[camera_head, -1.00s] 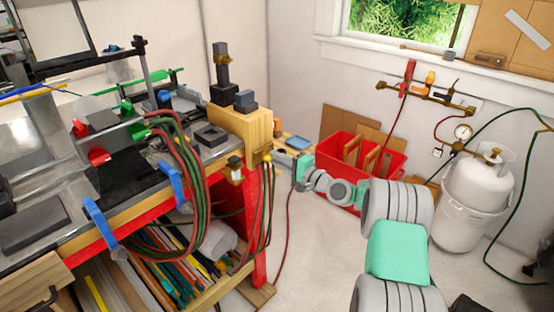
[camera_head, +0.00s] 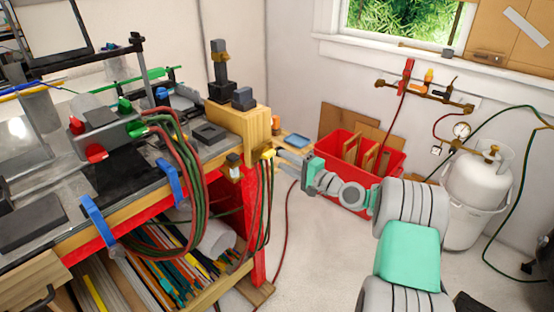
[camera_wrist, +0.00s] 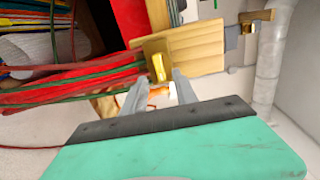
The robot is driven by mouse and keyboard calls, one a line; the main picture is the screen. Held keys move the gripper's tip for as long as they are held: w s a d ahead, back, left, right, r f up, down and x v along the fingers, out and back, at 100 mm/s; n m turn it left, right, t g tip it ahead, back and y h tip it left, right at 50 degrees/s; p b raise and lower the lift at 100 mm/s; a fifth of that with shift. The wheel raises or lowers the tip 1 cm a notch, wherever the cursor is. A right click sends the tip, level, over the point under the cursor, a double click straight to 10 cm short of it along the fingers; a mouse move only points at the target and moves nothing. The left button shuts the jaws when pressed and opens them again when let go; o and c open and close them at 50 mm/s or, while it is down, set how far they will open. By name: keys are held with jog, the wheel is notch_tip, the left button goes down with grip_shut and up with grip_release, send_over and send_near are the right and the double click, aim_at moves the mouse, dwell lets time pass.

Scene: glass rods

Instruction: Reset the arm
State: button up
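My arm reaches in from the lower right of the head view. My gripper (camera_head: 279,158) points left toward the front corner of the workbench (camera_head: 240,125), over the gap beside it. In the wrist view my gripper (camera_wrist: 161,75) has its two grey fingers apart, with nothing held between them. A yellow fitting (camera_wrist: 158,67) on the wooden block of the bench shows beyond the fingertips. In the head view the same yellow fitting (camera_head: 268,153) is just left of the fingertips; I cannot tell whether they touch.
Red and green hoses (camera_head: 187,195) hang from the bench. Coloured rods (camera_head: 165,270) lie on the lower shelf. A red bin (camera_head: 372,160) stands behind my forearm, and a white gas cylinder (camera_head: 478,185) is at the right. Open floor (camera_head: 310,260) lies between bench and arm.

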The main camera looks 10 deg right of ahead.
jog(key=v, duration=0.3)
jog(key=shift+s+d, duration=0.15)
jog(key=shift+s, duration=0.15)
